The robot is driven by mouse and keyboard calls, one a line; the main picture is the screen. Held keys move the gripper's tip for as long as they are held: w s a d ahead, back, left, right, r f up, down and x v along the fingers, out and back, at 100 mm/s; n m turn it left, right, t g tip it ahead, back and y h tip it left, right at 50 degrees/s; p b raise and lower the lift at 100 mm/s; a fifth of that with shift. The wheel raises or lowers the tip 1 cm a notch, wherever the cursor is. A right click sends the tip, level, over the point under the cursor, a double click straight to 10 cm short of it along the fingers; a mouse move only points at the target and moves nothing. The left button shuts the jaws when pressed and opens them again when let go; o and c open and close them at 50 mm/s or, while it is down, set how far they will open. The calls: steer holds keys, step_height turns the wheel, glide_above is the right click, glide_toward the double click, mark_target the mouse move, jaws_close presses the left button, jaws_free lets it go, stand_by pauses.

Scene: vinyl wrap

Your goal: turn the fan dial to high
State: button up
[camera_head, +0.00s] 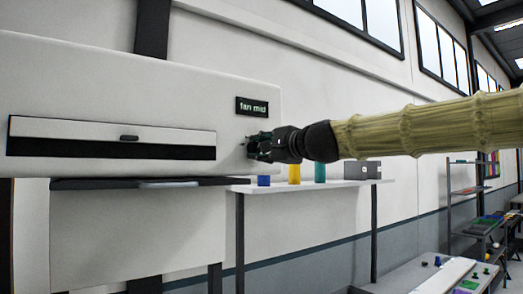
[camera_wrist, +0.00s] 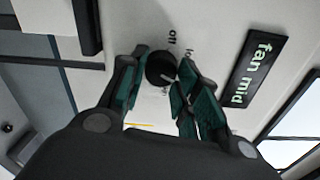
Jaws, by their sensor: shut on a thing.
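The fan dial (camera_wrist: 160,66) is a small round black knob on the white machine face. In the wrist view an "off" label shows just above it, with another label partly hidden by a finger. My gripper (camera_wrist: 163,72) has its green-padded fingers on both sides of the dial and is shut on it. In the head view my gripper (camera_head: 256,147) is against the right end of the machine (camera_head: 225,60), and the dial is hidden behind the fingers. The display (camera_head: 252,106) reads "fan mid"; it also shows in the wrist view (camera_wrist: 256,68).
A long dark slot with a handled flap (camera_head: 110,135) is left of my gripper. Below on a shelf (camera_head: 340,184) stand blue (camera_head: 263,181), yellow (camera_head: 294,173) and teal (camera_head: 320,172) cylinders and a grey box (camera_head: 362,170). A bench (camera_head: 440,278) stands at lower right.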

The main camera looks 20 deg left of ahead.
steer(key=m, duration=0.5)
steer(key=shift+m, duration=0.3)
steer(key=shift+f+m, duration=0.1)
steer(key=shift+m, duration=2)
steer(key=o, duration=1)
steer(key=shift+s, duration=0.1)
steer(key=v, duration=1.2)
steer(key=shift+f, duration=0.1)
